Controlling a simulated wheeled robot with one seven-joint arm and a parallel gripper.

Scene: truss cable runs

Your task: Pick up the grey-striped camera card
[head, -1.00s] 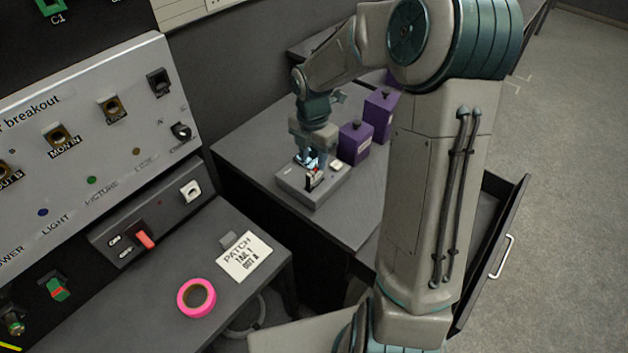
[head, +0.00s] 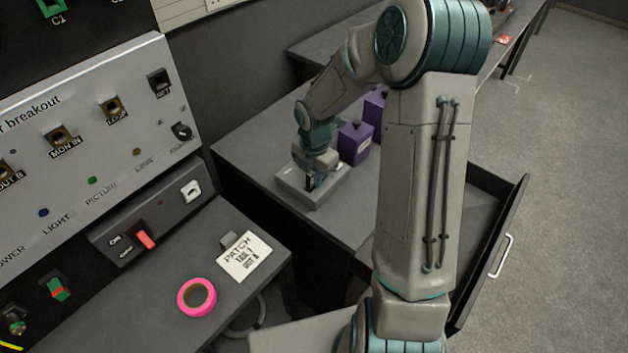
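A grey box (head: 325,196) sits on the dark bench, and a small dark upright piece (head: 310,184) stands at its top near the front. This may be a camera card, but it is too small to make out a grey stripe. My gripper (head: 313,176) is low over the box, right at the dark piece. The fingertips are tiny and partly hidden by my wrist, so I cannot tell whether they are open or closed on it.
Purple batteries or blocks (head: 354,143) stand just right of my wrist. An open drawer (head: 487,215) juts out at the right. A pink tape roll (head: 196,298) and a PATCH note (head: 244,256) lie on the near bench. The breakout panel (head: 85,150) rises at the left.

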